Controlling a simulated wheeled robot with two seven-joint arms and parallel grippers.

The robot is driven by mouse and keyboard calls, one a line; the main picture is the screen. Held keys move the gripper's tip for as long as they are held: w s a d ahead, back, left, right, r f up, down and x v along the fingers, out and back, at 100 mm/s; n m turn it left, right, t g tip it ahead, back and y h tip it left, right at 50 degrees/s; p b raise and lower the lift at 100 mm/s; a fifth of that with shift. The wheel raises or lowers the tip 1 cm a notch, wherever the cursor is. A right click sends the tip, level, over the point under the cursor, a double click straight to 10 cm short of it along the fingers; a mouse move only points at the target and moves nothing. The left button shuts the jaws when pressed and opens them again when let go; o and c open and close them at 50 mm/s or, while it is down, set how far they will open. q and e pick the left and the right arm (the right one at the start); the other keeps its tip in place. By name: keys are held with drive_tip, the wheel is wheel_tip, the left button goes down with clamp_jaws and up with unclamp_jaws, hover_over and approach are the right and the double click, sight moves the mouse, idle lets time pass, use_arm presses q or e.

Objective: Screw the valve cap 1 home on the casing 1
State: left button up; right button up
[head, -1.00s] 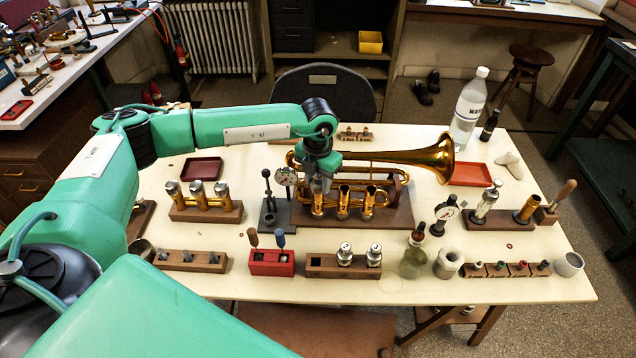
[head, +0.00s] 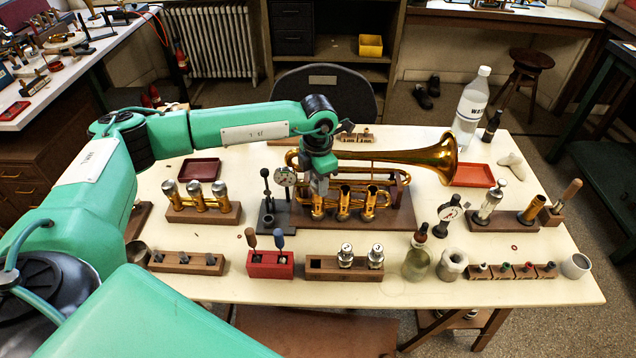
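The brass horn (head: 423,160) lies on a wooden stand (head: 399,219) in the middle of the table, its bell to the right. Three upright valve casings show at its near side. Casing 1 (head: 318,209), which I take to be the leftmost, is directly under my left gripper (head: 319,187). The gripper points down at the top of this casing, its fingers small and partly hidden by the wrist. I cannot make out valve cap 1 there, or whether the fingers are shut on it. The other two casings look open at the top. My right gripper is out of view.
A dial gauge stand (head: 269,217) is close left of the horn. In front stand a red tool block (head: 270,268), a wooden block with two valves (head: 322,268) and a glass bottle (head: 417,262).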

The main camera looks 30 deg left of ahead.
use_arm(q)
drive_tip(key=o, duration=0.4)
drive_tip(key=shift+c, duration=0.2)
